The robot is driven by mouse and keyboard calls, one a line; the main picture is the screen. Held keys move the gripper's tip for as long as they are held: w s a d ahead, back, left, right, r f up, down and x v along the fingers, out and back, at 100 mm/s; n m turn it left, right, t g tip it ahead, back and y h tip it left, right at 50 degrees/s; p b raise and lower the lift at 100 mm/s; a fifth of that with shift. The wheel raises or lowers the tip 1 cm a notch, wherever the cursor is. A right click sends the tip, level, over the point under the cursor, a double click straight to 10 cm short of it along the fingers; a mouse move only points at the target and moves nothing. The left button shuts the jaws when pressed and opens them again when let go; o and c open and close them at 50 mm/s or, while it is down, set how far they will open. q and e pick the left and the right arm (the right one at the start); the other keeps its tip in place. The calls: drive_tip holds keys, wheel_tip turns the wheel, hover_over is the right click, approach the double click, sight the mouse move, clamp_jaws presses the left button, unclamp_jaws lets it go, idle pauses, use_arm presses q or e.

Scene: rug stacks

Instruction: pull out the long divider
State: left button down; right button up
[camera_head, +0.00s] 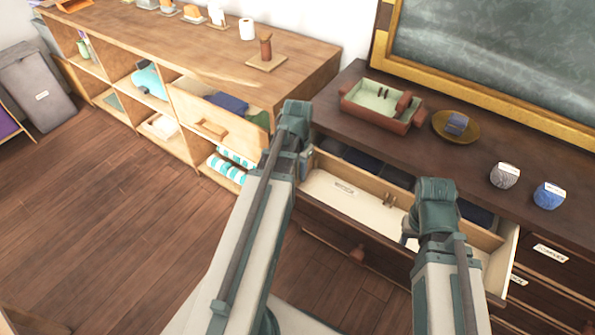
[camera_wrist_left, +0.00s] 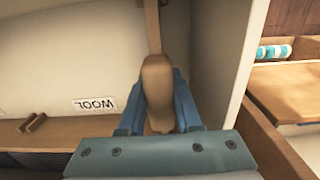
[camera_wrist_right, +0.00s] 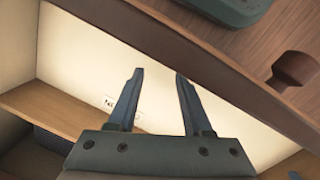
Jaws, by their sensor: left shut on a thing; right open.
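The long divider (camera_head: 410,204) runs lengthwise inside the open drawer (camera_head: 478,295), with a small brown catch on it; in the left wrist view its edge (camera_wrist_left: 60,123) shows at lower left. My left gripper (camera_head: 306,166) is at the drawer's left end. In its wrist view the left gripper (camera_wrist_left: 158,85) is shut on a rounded brown wooden piece (camera_wrist_left: 157,75); I cannot tell whether this belongs to the divider. My right gripper (camera_head: 407,241) is low in the drawer. In its wrist view the right gripper (camera_wrist_right: 153,75) is open and empty over the cream floor.
The drawer front has a round knob (camera_wrist_right: 295,68). Dark folded rugs lie behind the divider. On the dresser top are a pinkish box (camera_head: 375,106), a round dish (camera_head: 470,136) and two yarn balls. A wooden shelf unit (camera_head: 150,60) stands at left.

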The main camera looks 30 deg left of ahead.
use_arm(q)
drive_tip(key=shift+r+p, duration=0.8)
use_arm(e)
drive_tip(key=shift+r, duration=0.75)
use_arm(q)
drive_tip(key=shift+r+p, duration=3.6)
use_arm(e)
wheel_tip(320, 180, up, 7)
